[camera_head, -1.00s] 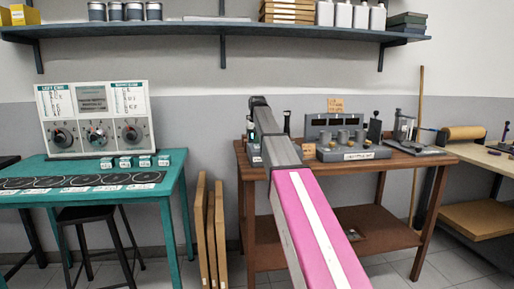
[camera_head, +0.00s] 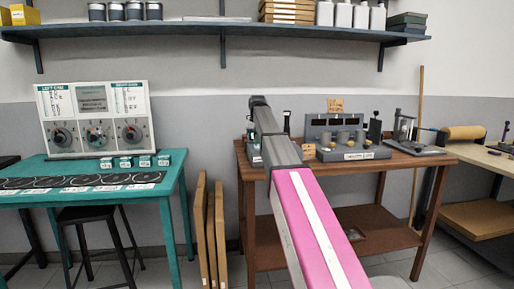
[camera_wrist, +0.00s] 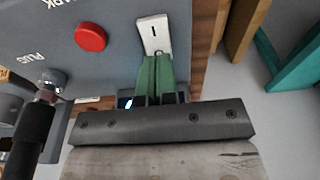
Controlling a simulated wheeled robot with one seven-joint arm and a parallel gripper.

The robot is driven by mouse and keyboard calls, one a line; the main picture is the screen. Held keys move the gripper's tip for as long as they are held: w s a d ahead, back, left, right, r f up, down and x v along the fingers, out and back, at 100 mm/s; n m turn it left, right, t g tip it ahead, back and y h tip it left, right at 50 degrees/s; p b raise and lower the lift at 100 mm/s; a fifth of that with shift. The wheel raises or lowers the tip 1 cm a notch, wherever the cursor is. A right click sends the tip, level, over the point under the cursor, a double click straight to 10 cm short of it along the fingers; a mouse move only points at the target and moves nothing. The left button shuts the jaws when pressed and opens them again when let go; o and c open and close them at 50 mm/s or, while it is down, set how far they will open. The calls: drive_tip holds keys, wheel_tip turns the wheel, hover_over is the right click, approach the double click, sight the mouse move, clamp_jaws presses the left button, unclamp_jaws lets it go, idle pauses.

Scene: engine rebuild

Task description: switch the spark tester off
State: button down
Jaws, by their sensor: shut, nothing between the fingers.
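The spark tester is a grey box (camera_wrist: 115,50) that fills the upper left of the wrist view, with part of its lettering upside down. It carries a round red button (camera_wrist: 90,37) and a white switch plate (camera_wrist: 152,30) with a black line mark. My gripper (camera_wrist: 157,62) is shut, its green fingers together at the lower end of the switch plate with nothing between them. A small metal tip shows at the fingertips, but the switch lever's position cannot be made out. In the head view my arm hides most of the tester and the gripper.
A dark-handled post (camera_wrist: 35,130) stands at the left of the wrist view. In the head view, a brown workbench (camera_head: 385,212) also bears a grey knobbed device (camera_head: 352,154) right of my arm. A teal table (camera_head: 172,180) stands left, and cardboard panels (camera_head: 211,235) lean between.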

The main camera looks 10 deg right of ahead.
drive_tip(key=shift+r, duration=3)
drive_tip(key=shift+s, duration=0.1)
